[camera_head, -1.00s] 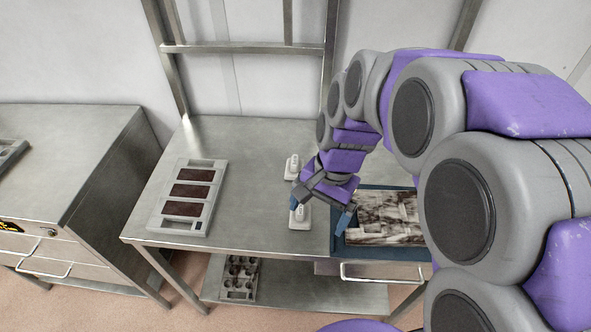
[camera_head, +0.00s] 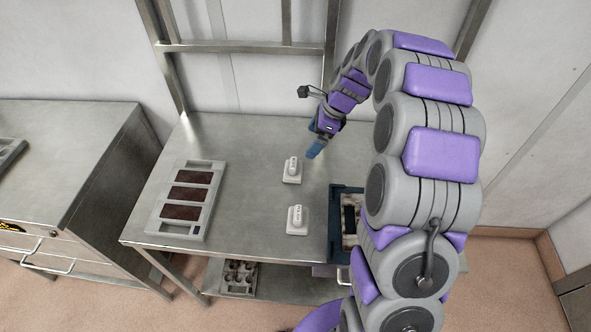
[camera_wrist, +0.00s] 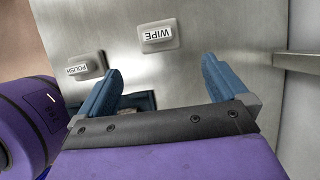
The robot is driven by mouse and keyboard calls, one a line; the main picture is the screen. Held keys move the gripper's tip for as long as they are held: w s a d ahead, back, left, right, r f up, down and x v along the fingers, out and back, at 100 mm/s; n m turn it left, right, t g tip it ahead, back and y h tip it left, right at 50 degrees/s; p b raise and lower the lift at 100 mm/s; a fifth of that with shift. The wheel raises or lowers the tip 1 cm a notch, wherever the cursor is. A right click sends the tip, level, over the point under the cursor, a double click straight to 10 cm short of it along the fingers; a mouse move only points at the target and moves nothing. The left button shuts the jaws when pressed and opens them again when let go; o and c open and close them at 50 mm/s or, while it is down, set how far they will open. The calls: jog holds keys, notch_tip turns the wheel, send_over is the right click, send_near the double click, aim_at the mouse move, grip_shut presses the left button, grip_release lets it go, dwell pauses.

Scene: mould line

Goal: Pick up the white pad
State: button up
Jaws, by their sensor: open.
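Two white pads with raised grips stand apart on the steel table. The back pad (camera_head: 291,170) appears to be the one labelled WIPE (camera_wrist: 158,35) in the wrist view. The front pad (camera_head: 297,219) appears to be the one labelled POLISH (camera_wrist: 86,68). Both stand upright and are not held. My gripper (camera_head: 314,150) is open and empty, to the right of and slightly behind the back pad in the head view. In the wrist view its blue fingers (camera_wrist: 162,67) are spread, with bare table between them and the WIPE pad beyond the tips.
A grey tray with dark red-brown panels (camera_head: 186,234) lies at the table's left. A dark blue tray (camera_head: 334,232) at the right is partly hidden by my arm. A grey holder (camera_head: 239,277) sits on the lower shelf. Steel frame posts (camera_head: 171,85) rise behind. Table between has free room.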

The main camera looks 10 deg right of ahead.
aim_at(294, 163)
jog(key=b+x, duration=0.1)
jog(key=x, duration=0.4)
jog(key=a+b+x, duration=0.1)
jog(key=x, duration=0.3)
jog(key=shift+a+f, duration=0.15)
jog(key=shift+f, duration=0.25)
jog(key=shift+f+b, duration=0.25)
jog(key=shift+b, duration=0.15)
jog(key=b+x, duration=0.2)
jog(key=x, duration=0.2)
jog(key=shift+w+a+f, duration=0.2)
jog(key=shift+a+f, duration=0.05)
jog(key=shift+a, duration=0.05)
jog(key=shift+d, duration=0.25)
jog(key=c, duration=0.5)
jog(key=shift+a, duration=0.1)
jog(key=shift+c, duration=1.4)
